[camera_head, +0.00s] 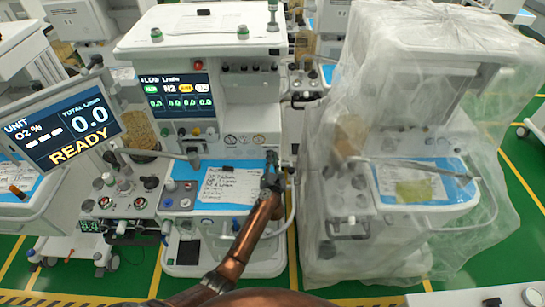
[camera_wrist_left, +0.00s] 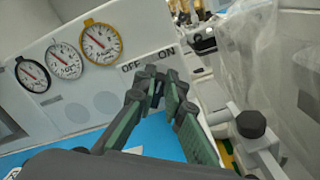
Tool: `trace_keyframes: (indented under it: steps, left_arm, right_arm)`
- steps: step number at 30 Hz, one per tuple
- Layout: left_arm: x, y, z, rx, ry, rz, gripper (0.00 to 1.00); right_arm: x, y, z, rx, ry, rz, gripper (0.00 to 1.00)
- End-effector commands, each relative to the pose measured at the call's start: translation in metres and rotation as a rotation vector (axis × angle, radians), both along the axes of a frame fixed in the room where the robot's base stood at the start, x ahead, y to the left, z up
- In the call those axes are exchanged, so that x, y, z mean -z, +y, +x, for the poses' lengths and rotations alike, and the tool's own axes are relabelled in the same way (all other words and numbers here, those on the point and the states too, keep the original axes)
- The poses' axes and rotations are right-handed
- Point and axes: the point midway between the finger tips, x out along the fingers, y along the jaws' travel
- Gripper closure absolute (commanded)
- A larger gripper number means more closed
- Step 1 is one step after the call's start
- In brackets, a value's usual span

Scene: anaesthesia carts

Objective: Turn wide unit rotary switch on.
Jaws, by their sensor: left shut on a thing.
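The wide unit (camera_head: 228,110) is the white anaesthesia machine in the middle of the head view. Its front panel, with round gauges and printed OFF and ON labels (camera_wrist_left: 148,60), shows in the left wrist view. My left gripper (camera_head: 271,178) reaches up to the right part of this panel, above the blue work surface. In the wrist view its fingers (camera_wrist_left: 162,84) close together just below the labels, shut on the rotary switch. The fingers hide the switch, so I cannot tell which way it points. My right gripper is not in view.
A monitor (camera_head: 66,122) at the left reads READY. A paper sheet (camera_head: 222,188) lies on the blue work surface (camera_head: 180,193). Another machine under clear plastic (camera_head: 400,110) stands close on the right. Green floor with yellow lines shows in front.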

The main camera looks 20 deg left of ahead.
Motion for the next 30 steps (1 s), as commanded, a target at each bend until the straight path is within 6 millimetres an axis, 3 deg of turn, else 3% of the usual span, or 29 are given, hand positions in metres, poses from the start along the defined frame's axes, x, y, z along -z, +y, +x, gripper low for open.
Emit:
trace_keyframes:
  steps: [8, 9, 16, 25, 30]
  left_arm:
    - [0.001, -0.001, 0.0, 0.002, 0.002, 0.0, 1.0]
    - [0.001, -0.002, 0.0, 0.003, 0.001, 0.001, 0.87]
    - [0.001, 0.0, 0.0, 0.001, 0.001, 0.0, 0.72]
    - [0.001, 0.0, -0.002, 0.0, 0.001, -0.001, 0.72]
    - [0.002, -0.005, -0.021, 0.0, 0.001, -0.003, 0.72]
  right_arm:
    - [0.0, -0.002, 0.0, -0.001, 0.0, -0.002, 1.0]
    - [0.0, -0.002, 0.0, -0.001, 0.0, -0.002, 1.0]
    - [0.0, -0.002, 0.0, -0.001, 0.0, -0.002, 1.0]
    - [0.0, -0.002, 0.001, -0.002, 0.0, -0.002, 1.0]
    - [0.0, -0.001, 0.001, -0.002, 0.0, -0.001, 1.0]
